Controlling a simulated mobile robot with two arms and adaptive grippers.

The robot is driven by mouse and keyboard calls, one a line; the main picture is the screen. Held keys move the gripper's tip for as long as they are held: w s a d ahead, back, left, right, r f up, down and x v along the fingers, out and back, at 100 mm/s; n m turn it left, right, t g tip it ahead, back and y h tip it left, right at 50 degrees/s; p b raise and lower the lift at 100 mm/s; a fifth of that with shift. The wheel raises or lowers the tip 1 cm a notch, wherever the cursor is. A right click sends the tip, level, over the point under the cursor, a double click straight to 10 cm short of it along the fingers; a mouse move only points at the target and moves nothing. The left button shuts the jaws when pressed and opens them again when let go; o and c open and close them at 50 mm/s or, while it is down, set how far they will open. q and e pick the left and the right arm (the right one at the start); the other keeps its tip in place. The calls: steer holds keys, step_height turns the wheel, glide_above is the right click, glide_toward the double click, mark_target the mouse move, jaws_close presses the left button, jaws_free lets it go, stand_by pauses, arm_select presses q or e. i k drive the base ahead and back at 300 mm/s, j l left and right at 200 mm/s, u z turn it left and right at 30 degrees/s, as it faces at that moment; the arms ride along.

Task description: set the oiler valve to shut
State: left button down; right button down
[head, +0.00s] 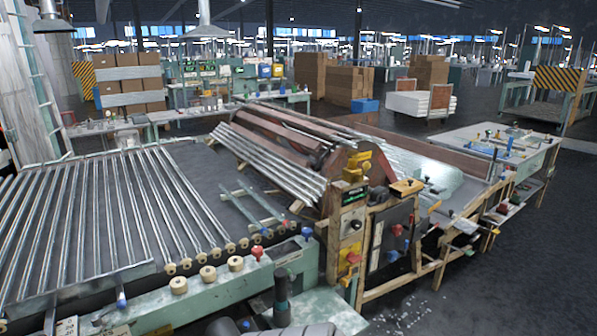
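I cannot tell for certain which fitting is the oiler valve. Several coloured knobs and handles show in the head view. A red knob (257,252) and a blue knob (307,233) stand on the front rail of the roller table. Yellow fittings (357,165) sit on top of the machine's end post, and a red and yellow handle (349,262) is lower on it. Red and blue knobs (396,236) are on the dark panel to the right. Their settings are too small to read. Parts of my own arm show at the bottom edge; no gripper fingers can be made out.
The roller table (160,318) with long glass tubes fills the left. A sloping machine with more tubes (275,160) stands in the middle. A workbench (480,150) with small items is at right. Dark floor (500,270) is clear at the lower right.

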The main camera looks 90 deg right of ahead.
mark_target(367, 165)
steer(key=z, duration=3.2)
steer(key=i+l+z, duration=0.1)
steer(key=i+l, duration=0.1)
